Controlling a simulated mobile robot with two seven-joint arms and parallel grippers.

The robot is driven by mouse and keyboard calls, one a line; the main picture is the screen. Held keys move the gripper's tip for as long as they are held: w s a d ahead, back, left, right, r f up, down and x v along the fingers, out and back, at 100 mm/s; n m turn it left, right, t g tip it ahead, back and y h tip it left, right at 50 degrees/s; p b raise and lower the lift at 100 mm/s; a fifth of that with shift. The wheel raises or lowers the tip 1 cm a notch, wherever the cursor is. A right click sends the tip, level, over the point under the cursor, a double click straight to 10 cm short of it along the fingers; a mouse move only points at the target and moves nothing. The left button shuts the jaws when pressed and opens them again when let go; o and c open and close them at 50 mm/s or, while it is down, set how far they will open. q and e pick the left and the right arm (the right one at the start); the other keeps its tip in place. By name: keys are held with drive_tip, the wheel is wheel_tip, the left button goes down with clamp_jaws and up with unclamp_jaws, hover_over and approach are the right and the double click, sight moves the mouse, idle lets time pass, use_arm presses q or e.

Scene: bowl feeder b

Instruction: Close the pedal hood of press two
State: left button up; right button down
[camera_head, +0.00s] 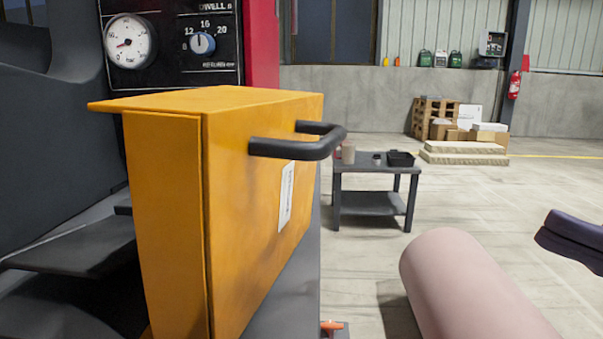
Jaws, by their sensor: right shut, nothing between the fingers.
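A large orange box-shaped hood (250,215) fills the middle left, with a flat top plate that juts out to the left. A black bar handle (325,145) stands out from its right-hand face, above a white label. Whether this is the pedal hood of press two, and how far it is open, I cannot tell. My right gripper (572,240), dark purple, shows in part at the right edge. It is shut and empty, well to the right of the handle and apart from it. My left gripper is not in view.
A control panel (172,42) with a gauge and a knob is behind the hood. A small dark table (375,192) with a black tray stands on the floor beyond. Pallets and boxes (450,122) are by the back wall. Open floor lies between.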

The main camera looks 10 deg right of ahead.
sight(336, 147)
drive_tip(key=p+x, duration=0.1)
drive_tip(key=x, duration=1.3)
drive_tip(key=shift+s, duration=0.1)
